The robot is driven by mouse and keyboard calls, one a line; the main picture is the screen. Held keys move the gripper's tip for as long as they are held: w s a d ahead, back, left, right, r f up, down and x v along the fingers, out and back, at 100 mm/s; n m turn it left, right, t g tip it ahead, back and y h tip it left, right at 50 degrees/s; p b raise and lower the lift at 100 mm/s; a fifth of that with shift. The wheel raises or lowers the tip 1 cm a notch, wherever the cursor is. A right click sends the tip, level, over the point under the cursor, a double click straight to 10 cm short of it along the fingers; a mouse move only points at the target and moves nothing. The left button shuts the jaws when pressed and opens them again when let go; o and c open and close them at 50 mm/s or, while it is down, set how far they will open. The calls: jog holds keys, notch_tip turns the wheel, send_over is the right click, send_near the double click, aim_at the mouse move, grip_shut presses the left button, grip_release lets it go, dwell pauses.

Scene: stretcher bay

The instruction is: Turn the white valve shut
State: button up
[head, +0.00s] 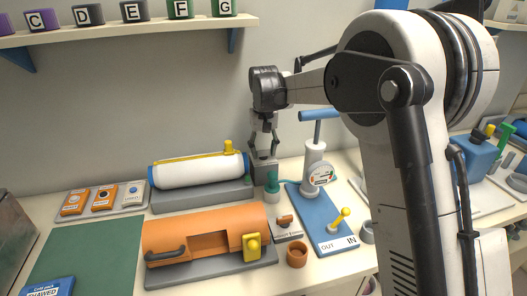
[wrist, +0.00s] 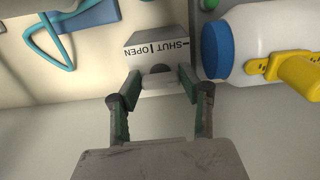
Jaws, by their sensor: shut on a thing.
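A pale grey-white valve block (wrist: 150,52) marked SHUT and OPEN shows in the wrist view, with a dark round part on its near face. My gripper (wrist: 158,74) has a finger on each side of the block's near end and is shut on the valve there. The exact grip and the valve's turning position are hard to make out. In the head view my gripper (head: 264,152) points down over the grey valve block (head: 265,171), behind a green bulb-shaped piece (head: 272,183).
A white cylinder (head: 195,171) with a yellow strap lies close left of my gripper. To the right a pump with a gauge (head: 320,174) stands on a blue board (head: 318,222). An orange case (head: 180,228) lies in front. A shelf of lettered blocks (head: 135,10) hangs above.

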aim_at(264, 151)
dwell(0.3)
jog(key=o, duration=1.1)
jog(key=shift+o, duration=0.2)
jog(key=shift+r, duration=0.15)
notch_tip(264, 151, up, 7)
jog(key=shift+r, duration=0.15)
